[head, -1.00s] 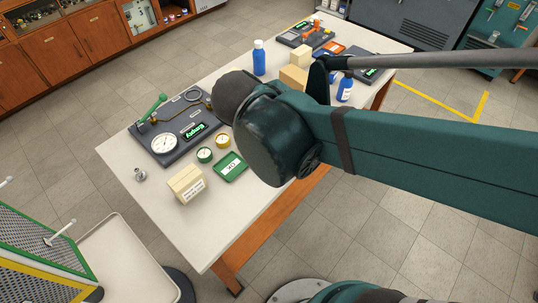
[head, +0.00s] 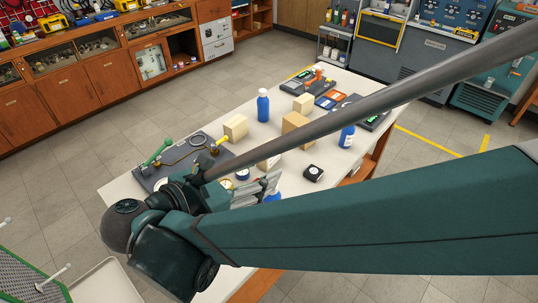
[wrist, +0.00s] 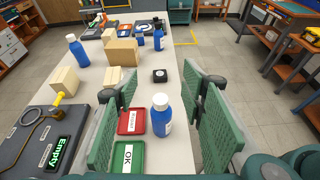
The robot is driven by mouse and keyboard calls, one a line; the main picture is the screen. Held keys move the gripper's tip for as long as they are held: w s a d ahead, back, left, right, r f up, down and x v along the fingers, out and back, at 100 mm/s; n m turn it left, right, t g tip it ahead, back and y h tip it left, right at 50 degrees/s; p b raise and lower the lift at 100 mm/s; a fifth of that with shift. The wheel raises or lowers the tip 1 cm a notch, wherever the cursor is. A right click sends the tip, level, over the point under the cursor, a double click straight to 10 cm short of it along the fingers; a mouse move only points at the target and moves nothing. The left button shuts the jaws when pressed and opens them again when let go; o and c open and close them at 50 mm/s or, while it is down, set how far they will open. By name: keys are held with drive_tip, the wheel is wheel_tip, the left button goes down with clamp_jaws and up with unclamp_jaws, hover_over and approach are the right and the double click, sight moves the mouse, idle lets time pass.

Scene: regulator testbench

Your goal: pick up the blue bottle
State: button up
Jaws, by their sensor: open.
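The nearest blue bottle (wrist: 161,117) appears between my finger pads in the wrist view; in the head view this bottle (head: 273,197) is mostly hidden behind my arm and fingers. A second blue bottle (head: 263,106) stands at the table's far left edge and also shows in the wrist view (wrist: 77,51). The third blue bottle (head: 347,136) stands near the right edge. My gripper (wrist: 160,82) is open and empty, its green pads either side of the nearest bottle in the picture. I cannot tell how close they are.
Red and green trays (wrist: 131,121) lie just left of the nearest bottle. A black box (head: 313,173) and several tan blocks (head: 295,122) stand farther along the table (head: 125,190). A dark panel with an "Empty" display (wrist: 58,152) lies at left.

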wheel_tip(320, 180, down, 8)
drive_tip(key=s+a, duration=0.1)
drive_tip(key=shift+a+n+t, duration=0.3)
drive_tip(key=shift+a+n, duration=0.1)
drive_tip(key=shift+d, duration=0.1)
idle(0.4)
drive_tip(key=shift+x, duration=1.15)
drive_tip(key=shift+w+d, duration=0.1)
drive_tip(key=shift+d, duration=0.1)
drive_tip(key=shift+b+x, duration=0.6)
drive_tip(key=shift+x, duration=1.8)
drive_tip(key=shift+d, duration=0.1)
clamp_jaws()
